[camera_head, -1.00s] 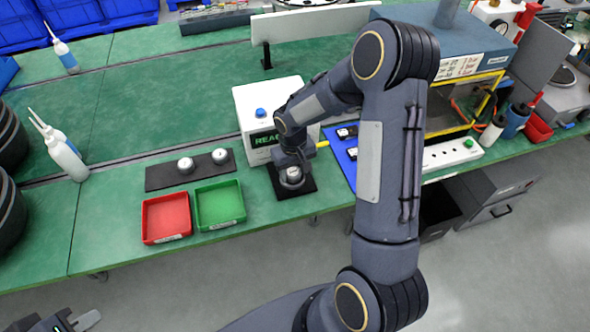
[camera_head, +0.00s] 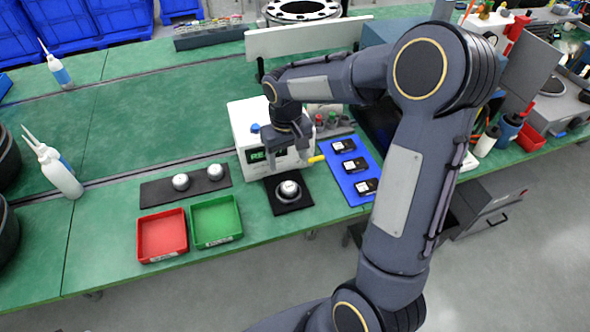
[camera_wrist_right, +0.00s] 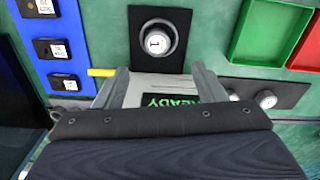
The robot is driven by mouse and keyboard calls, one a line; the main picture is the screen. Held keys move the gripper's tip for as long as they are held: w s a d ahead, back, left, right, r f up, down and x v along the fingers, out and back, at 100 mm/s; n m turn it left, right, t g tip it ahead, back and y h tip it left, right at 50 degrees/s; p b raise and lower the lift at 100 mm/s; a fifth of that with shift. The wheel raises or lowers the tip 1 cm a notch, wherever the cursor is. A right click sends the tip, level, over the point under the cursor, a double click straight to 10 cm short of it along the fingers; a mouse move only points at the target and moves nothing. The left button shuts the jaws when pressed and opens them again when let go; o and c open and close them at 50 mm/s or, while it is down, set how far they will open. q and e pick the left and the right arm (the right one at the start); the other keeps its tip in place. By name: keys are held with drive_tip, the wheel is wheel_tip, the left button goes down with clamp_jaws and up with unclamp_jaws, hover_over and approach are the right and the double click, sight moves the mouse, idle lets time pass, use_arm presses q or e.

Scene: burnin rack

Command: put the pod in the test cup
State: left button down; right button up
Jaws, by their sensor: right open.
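A round silver pod (camera_head: 289,188) with a marked white top sits inside the ring of the test cup (camera_head: 289,198) on a black square pad. In the right wrist view the pod (camera_wrist_right: 157,41) also shows within the pale rim of the cup (camera_wrist_right: 159,24), its label facing up. My right gripper (camera_head: 288,158) is open and empty, above and behind the cup, in front of the white READY box (camera_head: 243,118). Its two spread fingers (camera_wrist_right: 162,82) show in the right wrist view with nothing between them. My left gripper is not in view.
Two more silver pods (camera_head: 181,182) (camera_head: 216,172) sit on a dark strip left of the cup. A red tray (camera_head: 162,236) and a green tray (camera_head: 216,221) stand in front of it. A blue mat (camera_head: 352,170) with black modules lies to the right, beside a yellow rod.

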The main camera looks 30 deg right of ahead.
drive_tip(key=s+a+r+t+y, duration=0.1)
drive_tip(key=s+a+r, duration=0.1)
drive_tip(key=s, duration=0.5)
drive_tip(key=s+a+r+t+y, duration=0.1)
drive_tip(key=s+a+r+t, duration=0.1)
drive_tip(key=s, duration=0.5)
drive_tip(key=s+a+r+t+y, duration=0.2)
drive_tip(key=s+a+r, duration=0.1)
drive_tip(key=s, duration=0.4)
drive_tip(key=shift+s+r+m, duration=0.2)
drive_tip(key=shift+r+m, duration=0.1)
drive_tip(key=shift+r, duration=0.1)
